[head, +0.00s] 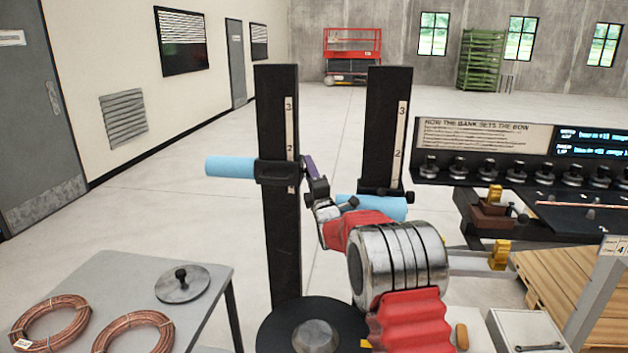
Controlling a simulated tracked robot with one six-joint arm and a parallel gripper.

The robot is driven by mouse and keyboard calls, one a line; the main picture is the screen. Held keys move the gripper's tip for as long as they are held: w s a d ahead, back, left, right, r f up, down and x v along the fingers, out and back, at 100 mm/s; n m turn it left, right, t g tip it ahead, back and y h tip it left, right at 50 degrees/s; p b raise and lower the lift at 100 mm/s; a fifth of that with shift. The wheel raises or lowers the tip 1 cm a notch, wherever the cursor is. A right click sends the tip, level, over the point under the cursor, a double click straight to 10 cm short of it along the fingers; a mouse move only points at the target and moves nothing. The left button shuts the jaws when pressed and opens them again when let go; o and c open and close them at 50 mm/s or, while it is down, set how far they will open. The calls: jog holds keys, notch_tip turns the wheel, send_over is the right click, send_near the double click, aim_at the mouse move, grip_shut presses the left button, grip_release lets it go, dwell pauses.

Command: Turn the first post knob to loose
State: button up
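Two black upright posts with white number scales stand near the middle of the head view. The left post (279,225) carries a black sliding collar (277,174) near mark 2, with a light-blue cylinder (230,167) sticking out to its left. The knob on the collar's right side is hidden or merged with my gripper (309,172), whose dark end reaches it from the right. I cannot tell whether the fingers are closed around the knob. The right post (389,110) has a lower collar with its own dark knob (409,197) and another blue cylinder (372,208).
A grey table (200,318) at the lower left holds copper coils (50,320) and a round plate (182,284). A black bench with a row of knobs (489,170) stands at the right, near a wooden pallet (565,285). The floor behind the posts is open.

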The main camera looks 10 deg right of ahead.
jog(key=shift+s, duration=0.15)
jog(key=v, duration=1.3)
jog(key=shift+s, duration=0.2)
jog(key=shift+d+f, duration=0.1)
notch_tip(320, 180, up, 12)
jog(key=a+g+y, duration=0.1)
jog(key=a+g, duration=0.1)
jog(key=g, duration=0.1)
jog(key=f+m+g, duration=0.1)
jog(key=d+f+h, duration=0.1)
jog(key=f, duration=0.1)
jog(key=d+f+m+g, duration=0.1)
jog(key=f, duration=0.1)
jog(key=shift+s+f+m+g, duration=0.1)
jog(key=shift+s+m+g, duration=0.1)
jog(key=shift+m+g, duration=0.1)
jog(key=shift+x, duration=6.95)
